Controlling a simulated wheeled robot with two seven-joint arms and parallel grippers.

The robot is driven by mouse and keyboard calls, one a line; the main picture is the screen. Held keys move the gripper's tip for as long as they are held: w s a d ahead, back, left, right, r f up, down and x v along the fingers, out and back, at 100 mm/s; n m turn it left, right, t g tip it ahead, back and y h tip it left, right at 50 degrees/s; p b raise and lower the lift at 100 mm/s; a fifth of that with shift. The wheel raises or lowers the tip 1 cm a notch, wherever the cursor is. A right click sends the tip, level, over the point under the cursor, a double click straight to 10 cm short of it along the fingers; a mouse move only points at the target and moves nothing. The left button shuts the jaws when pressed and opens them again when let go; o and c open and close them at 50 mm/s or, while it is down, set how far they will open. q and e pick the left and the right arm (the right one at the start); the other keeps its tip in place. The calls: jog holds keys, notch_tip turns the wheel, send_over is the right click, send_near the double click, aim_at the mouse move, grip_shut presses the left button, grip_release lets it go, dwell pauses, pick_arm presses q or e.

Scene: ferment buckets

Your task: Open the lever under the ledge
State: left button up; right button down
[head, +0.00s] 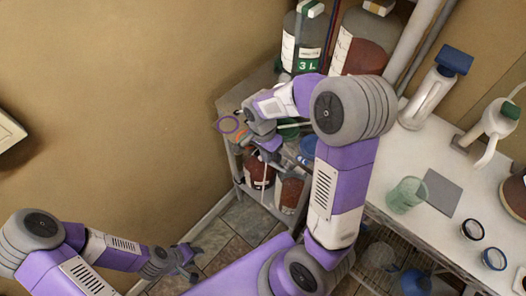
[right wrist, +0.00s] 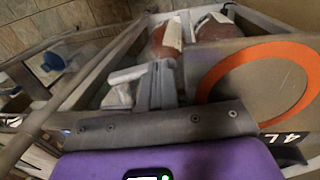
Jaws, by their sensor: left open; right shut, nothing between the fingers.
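My right arm reaches over the shelf unit (head: 240,178), and its gripper (head: 268,155) is low at the unit's front. In the right wrist view the right gripper (right wrist: 158,88) shows as narrow grey fingers, shut and empty. A pale, lever-like piece (right wrist: 122,82) is just left of the fingers; I cannot tell whether they touch or whether it is the lever. The lever is not clearly visible in the head view, where my arm covers part of the unit. My left gripper (head: 186,260) is open and empty above the floor, away from the unit.
Red-brown bottles (head: 291,190) stand on the lower shelf. A grey surface with an orange ring (right wrist: 262,78) and a "4 L" mark is close to the right of the right gripper. A white counter (head: 420,150) with a green cup (head: 406,195) is at right. The tiled floor (head: 235,235) is free.

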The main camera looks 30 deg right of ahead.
jog(key=shift+d+f, duration=0.1)
jog(key=shift+d, duration=0.05)
jog(key=shift+r+p, duration=0.75)
jog(key=shift+r, duration=0.1)
notch_tip(320, 180, up, 8)
jog(key=p, duration=0.2)
jog(key=shift+w+a+f, duration=0.2)
jog(key=shift+w+f, duration=0.05)
jog(key=shift+w, duration=0.2)
dwell(0.3)
